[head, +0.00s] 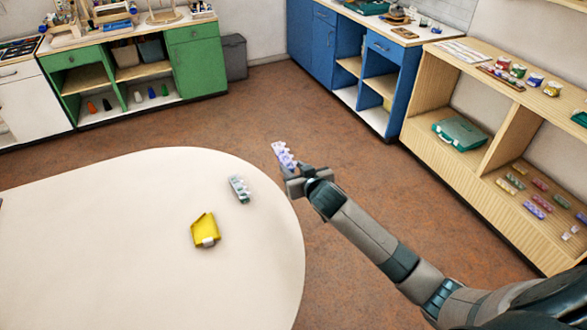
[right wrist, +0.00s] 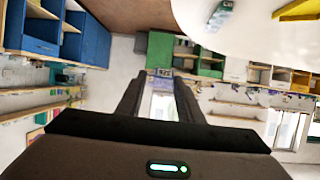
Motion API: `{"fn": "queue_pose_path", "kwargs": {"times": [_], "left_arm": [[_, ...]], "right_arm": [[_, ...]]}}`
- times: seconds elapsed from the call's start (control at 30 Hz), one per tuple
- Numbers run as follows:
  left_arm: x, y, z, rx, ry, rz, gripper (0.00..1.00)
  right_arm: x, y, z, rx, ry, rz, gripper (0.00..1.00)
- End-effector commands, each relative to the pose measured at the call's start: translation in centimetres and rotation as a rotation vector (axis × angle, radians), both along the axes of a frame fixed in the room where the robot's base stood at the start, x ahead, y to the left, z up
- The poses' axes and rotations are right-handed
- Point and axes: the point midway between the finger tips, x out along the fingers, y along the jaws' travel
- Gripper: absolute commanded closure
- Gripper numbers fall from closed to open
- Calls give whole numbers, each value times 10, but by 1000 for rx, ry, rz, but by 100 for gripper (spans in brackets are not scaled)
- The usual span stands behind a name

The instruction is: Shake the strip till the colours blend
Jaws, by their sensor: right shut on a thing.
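A pale lavender strip (head: 284,155) with small raised bumps along one side is held by my right gripper (head: 291,172), above the table's right edge. In the right wrist view, the fingers of my right gripper (right wrist: 160,85) point away, with a small pale lavender end of the strip (right wrist: 164,72) between their tips. The colours inside the strip are too small to tell. A grey-green strip (head: 239,189) with clear bumps lies on the white table, left of my gripper; it shows in the right wrist view (right wrist: 218,14) too. My left gripper is not in view.
The white rounded table (head: 110,240) is mostly clear. A yellow tray-like holder (head: 204,231) lies on it near the grey-green strip. Wooden shelves (head: 440,90) on the right hold several coloured strips and a green case (head: 460,133). Blue and green cabinets stand behind, beyond open brown floor.

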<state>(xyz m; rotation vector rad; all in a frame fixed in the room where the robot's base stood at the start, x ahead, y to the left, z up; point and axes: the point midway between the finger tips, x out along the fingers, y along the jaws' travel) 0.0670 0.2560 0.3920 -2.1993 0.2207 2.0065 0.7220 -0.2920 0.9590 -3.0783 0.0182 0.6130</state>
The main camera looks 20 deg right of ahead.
Motion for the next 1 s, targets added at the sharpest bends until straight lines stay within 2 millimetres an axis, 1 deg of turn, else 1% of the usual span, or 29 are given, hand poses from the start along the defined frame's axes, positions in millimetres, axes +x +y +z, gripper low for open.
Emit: {"fn": "queue_pose_path", "kwargs": {"times": [0.03,0.07,0.1,0.13,0.17,0.27,0.33,0.37,0.4,0.47,0.5,0.6,0.63,0.7,0.73,0.77,0.8,0.83,0.87,0.93,0.97,1.0], "left_arm": [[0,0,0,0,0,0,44],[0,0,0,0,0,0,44],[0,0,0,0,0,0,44],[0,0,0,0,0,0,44],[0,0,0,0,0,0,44],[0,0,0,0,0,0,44],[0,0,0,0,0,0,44],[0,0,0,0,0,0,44],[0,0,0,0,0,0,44],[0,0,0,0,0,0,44],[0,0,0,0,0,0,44],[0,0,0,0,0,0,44],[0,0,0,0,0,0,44],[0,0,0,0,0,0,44],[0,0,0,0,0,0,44],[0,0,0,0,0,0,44],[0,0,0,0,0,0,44],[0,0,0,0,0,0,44],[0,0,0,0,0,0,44],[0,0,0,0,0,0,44],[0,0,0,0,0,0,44],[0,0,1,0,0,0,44]], "right_arm": [[1,0,6,0,-4,0,88],[1,0,19,1,-8,1,88],[1,0,39,0,-12,2,88],[2,0,52,0,-12,1,88],[1,0,55,-1,-7,1,88],[-1,0,43,-1,4,-1,88],[-2,0,9,-2,12,0,88],[-1,0,-1,-2,10,-1,88],[0,0,-3,0,3,-1,88],[1,0,2,0,-3,0,88],[1,0,10,1,-6,0,88],[1,0,54,0,-11,1,88],[0,0,55,-1,-5,1,88],[0,0,48,-1,2,0,88],[-1,0,40,-1,5,-1,88],[-1,0,25,-2,10,-1,88],[-2,0,5,-2,11,-1,88],[-1,0,-3,0,8,-1,88],[0,0,-3,0,3,-1,88],[1,0,3,0,-4,0,88],[1,0,10,1,-6,0,88],[2,0,29,0,-12,1,88]]}}
